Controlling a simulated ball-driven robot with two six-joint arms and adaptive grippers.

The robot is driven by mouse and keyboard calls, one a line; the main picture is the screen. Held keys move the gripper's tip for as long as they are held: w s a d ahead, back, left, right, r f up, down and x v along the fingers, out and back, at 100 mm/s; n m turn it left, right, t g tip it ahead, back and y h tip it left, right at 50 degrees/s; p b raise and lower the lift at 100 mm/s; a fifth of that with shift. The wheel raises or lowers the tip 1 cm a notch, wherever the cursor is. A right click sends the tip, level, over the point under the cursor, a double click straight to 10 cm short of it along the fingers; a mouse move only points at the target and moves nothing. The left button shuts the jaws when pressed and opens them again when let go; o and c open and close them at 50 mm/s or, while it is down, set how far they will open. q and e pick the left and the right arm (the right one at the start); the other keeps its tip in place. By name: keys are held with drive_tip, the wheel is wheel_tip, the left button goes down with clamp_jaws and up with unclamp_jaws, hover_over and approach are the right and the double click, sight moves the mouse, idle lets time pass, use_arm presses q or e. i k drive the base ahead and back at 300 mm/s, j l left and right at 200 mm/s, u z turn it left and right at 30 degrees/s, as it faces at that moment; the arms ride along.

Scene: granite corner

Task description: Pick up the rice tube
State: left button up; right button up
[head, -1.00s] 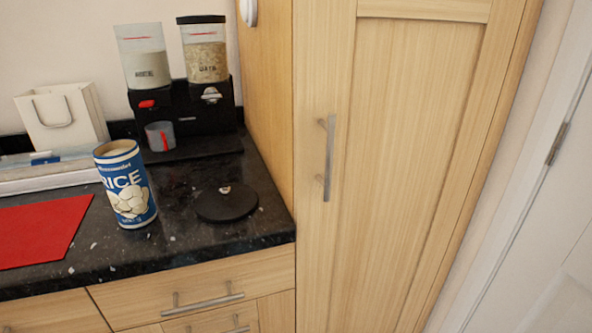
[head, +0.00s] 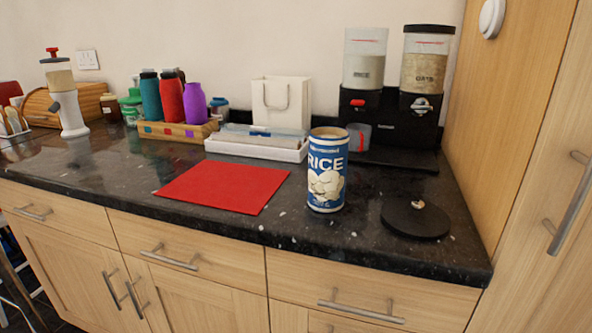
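The rice tube (head: 327,172) is a blue and white cylinder with "RICE" printed on it. It stands upright on the dark granite counter (head: 362,228) in the head view, right of a red mat and near the front edge. Its top looks tan. Neither of my grippers shows in the view.
A round black lid (head: 415,219) lies right of the tube, near a tall wooden cabinet (head: 515,130). A black dispenser stand (head: 388,122) with a grey cup (head: 357,137) is behind. The red mat (head: 224,186) lies left. A white tray (head: 256,149) and paper bag (head: 281,103) stand behind.

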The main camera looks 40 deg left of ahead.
sight(328, 146)
drive_tip(key=u, duration=0.95)
